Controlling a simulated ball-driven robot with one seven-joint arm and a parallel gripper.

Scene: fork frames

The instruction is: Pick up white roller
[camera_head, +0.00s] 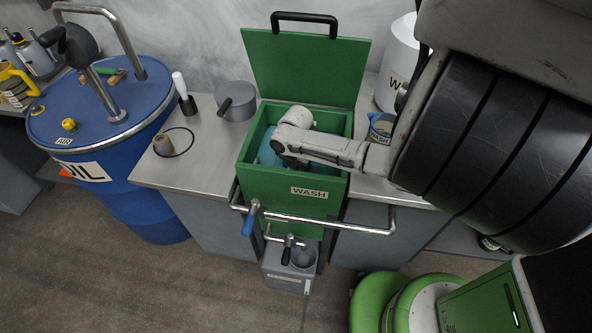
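A slim white cylinder with a black end (180,86) stands tilted on the steel bench, left of the green box; it looks like the white roller, but I cannot be sure. My gripper (285,155) is over the open green wash box (293,189), to the right of the white cylinder and well apart from it. The fingers are dark and point down into the box, partly hidden by my own wrist. I cannot tell if they are open or shut, or if they hold anything.
The box's raised green lid (305,65) stands behind my arm. A grey pot (235,101) and a small brown cup (163,145) sit on the bench. A blue oil drum (125,160) is at left. A metal rail (330,222) runs along the front.

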